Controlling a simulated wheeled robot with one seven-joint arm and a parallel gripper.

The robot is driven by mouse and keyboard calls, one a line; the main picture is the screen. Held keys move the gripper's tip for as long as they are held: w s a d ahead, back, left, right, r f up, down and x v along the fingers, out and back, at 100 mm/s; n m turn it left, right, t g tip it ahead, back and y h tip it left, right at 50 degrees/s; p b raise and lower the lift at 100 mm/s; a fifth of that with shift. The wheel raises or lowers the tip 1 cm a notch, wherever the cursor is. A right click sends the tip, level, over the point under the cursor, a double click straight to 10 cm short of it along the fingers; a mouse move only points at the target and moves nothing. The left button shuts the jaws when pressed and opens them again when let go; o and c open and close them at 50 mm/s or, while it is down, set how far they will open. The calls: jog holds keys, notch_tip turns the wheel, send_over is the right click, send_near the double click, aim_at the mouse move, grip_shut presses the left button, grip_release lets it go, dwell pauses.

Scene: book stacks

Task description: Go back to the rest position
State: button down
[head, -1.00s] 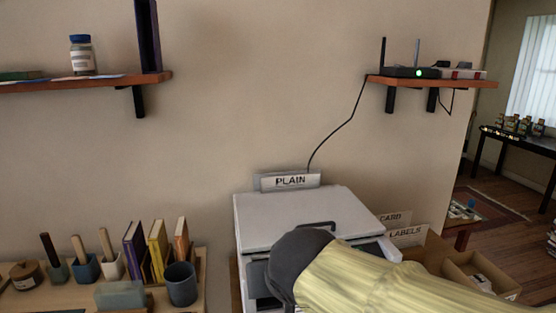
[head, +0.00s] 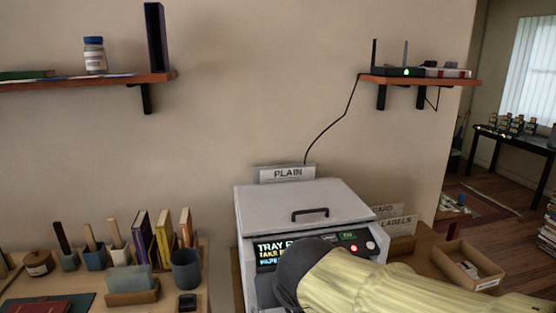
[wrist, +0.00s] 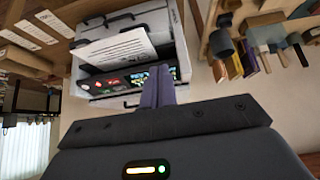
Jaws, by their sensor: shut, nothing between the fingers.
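My gripper (wrist: 160,85) shows in the wrist view, its two dark fingers pressed together with nothing between them. They point towards the front of a grey printer (wrist: 178,50); I cannot tell how far off it is. In the head view my yellow-sleeved arm with a dark end reaches in from the lower right and hides my gripper and the printer's lower front. The printer (head: 290,205) has its lid down. Its lit screen (head: 268,252) is partly covered by my arm. A printed white sheet (wrist: 120,47) lies at the printer in the wrist view.
A desk with brushes, books, a dark mug (head: 186,268) and a card holder (head: 132,290) stands left of the printer. An open cardboard box (head: 468,266) is at the right. Wall shelves hold a jar (head: 95,55) and a router (head: 405,71). Floor shows at far right.

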jog(key=s+d+f+m+g+h, duration=0.1)
jog(key=s+d+f+g, duration=0.1)
jog(key=d+f, duration=0.6)
jog(key=s+d+f+m+g, duration=0.1)
jog(key=s+d+f+g, duration=0.15)
jog(key=d+f, duration=0.5)
notch_tip(320, 180, up, 16)
jog(key=a+p, duration=0.1)
jog(key=p, duration=1.7)
jog(key=shift+w+a+p, duration=0.2)
jog(key=shift+a+p, duration=0.1)
jog(key=shift+a, duration=0.1)
